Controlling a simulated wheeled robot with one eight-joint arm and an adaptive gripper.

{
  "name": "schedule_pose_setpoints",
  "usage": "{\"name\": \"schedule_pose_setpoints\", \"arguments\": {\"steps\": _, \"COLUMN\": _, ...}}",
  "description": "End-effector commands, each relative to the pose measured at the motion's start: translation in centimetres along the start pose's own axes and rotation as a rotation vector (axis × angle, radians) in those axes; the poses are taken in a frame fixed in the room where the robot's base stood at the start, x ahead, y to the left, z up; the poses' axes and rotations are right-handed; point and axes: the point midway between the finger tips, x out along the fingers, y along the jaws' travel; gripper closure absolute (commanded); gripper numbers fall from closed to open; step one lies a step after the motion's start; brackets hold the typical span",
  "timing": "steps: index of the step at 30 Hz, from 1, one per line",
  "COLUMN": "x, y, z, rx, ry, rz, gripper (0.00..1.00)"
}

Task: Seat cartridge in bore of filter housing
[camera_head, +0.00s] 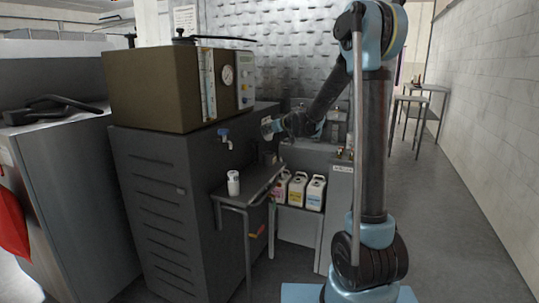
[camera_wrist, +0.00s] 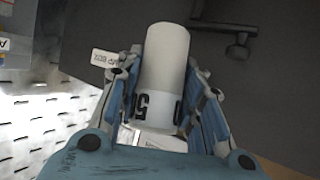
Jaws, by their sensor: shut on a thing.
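The cartridge is a white cylinder with dark "50" print near one end. In the wrist view the cartridge (camera_wrist: 164,65) sits between the fingers of my gripper (camera_wrist: 165,100), which is shut on it. In the head view my gripper (camera_head: 274,127) is beside the dark cabinet, above the back of a small grey side table (camera_head: 245,188). A pale part at its tip appears to be the cartridge. I cannot identify the filter housing or its bore for sure. A small dark object (camera_head: 270,158) stands on the side table below my gripper, too small to tell.
A small white bottle (camera_head: 233,183) stands on the side table's front. A blue-handled tap (camera_head: 224,136) juts from the dark cabinet (camera_head: 165,190), which carries a brown box with a gauge (camera_head: 227,76). Several white jugs (camera_head: 298,189) stand on a low shelf.

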Motion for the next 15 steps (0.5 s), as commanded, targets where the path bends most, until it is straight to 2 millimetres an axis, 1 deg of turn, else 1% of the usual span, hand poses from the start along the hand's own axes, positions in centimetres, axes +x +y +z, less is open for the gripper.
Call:
{"name": "schedule_pose_setpoints", "arguments": {"steps": 3, "x": 0.8, "y": 0.0, "z": 1.9, "rx": 0.0, "ry": 0.0, "rz": 0.0, "gripper": 0.95}}
{"name": "schedule_pose_setpoints", "arguments": {"steps": 6, "x": 1.4, "y": -0.1, "z": 3.2, "rx": 0.0, "ry": 0.0, "rz": 0.0, "gripper": 0.95}}
{"name": "schedule_pose_setpoints", "arguments": {"steps": 9, "x": 1.7, "y": -0.1, "z": 4.1, "rx": 0.0, "ry": 0.0, "rz": 0.0, "gripper": 0.95}}
{"name": "schedule_pose_setpoints", "arguments": {"steps": 15, "x": 2.2, "y": -0.1, "z": 5.2, "rx": 0.0, "ry": 0.0, "rz": 0.0, "gripper": 0.95}}
